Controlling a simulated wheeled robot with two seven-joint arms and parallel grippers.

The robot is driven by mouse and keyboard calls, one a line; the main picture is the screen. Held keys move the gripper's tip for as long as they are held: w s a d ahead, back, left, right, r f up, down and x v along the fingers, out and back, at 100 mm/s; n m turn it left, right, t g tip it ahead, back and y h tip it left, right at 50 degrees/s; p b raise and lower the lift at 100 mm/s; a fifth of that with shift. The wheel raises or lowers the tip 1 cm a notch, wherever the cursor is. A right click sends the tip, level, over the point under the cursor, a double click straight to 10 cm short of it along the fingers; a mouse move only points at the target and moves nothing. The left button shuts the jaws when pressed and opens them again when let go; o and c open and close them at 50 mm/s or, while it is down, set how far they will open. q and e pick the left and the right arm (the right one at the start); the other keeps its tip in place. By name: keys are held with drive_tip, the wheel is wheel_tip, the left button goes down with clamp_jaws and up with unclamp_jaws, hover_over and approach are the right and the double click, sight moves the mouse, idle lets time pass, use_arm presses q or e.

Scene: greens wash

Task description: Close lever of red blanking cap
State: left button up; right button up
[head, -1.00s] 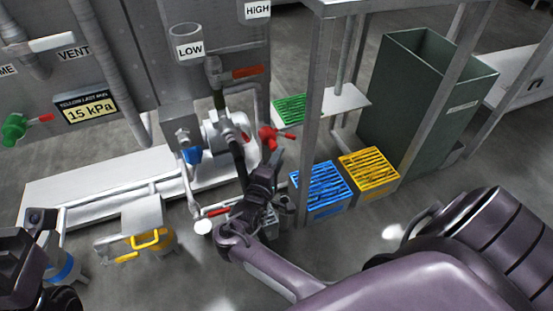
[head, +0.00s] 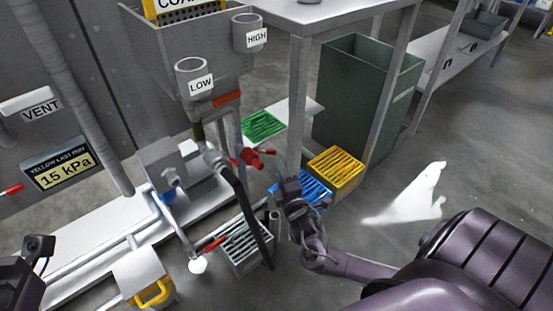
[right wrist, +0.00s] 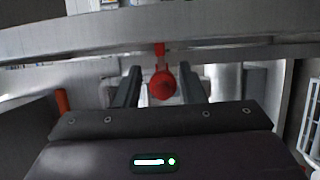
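The red blanking cap (head: 250,158) sits on the pipework right of the hose, with short red arms sticking out on both sides. In the right wrist view the round red cap (right wrist: 162,86) lies beyond and between my fingers, with a red piece above it. Whether its lever is open is too small to tell. My right gripper (head: 290,188) is right of and below the cap, in front of the blue crate. In the right wrist view my right gripper (right wrist: 160,88) is open, its fingers apart. My left gripper (head: 35,250) is partly in view at the lower left.
A dark hose (head: 242,200) runs down beside a grey crate (head: 245,248). A metal table post (head: 296,110) stands behind my right gripper. Blue (head: 318,192) and yellow (head: 338,170) crates are on the floor. A bar (right wrist: 160,25) crosses the top of the wrist view.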

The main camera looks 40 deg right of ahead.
sight(272, 154)
drive_tip(key=b+x, duration=0.2)
drive_tip(key=x, duration=0.5)
drive_tip(key=shift+w+d+b, duration=0.15)
drive_tip(key=shift+w+b, duration=0.05)
drive_tip(key=shift+b, duration=0.2)
clamp_jaws()
